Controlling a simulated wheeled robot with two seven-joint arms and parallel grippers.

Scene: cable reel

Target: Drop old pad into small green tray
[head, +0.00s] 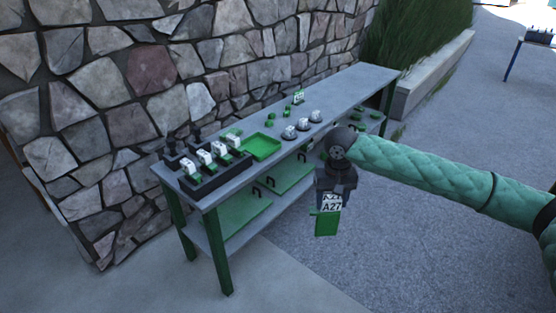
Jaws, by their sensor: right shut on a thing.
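The small green tray (262,147) lies on the bench top, toward its left half, and looks empty. My right gripper (331,192) hangs in front of the bench, to the right of and nearer than the tray. It points down and is shut on a green pad (327,224) with a white label reading A27. The pad hangs below the fingers, clear of the bench. How the fingers grip it is too small to tell. I cannot tell from its look whether it is old. My left gripper is not in view.
The grey bench (228,184) with green legs stands against a stone wall (130,75). A black rack (218,172) with white-labelled pieces is left of the tray. The pavement in front is clear.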

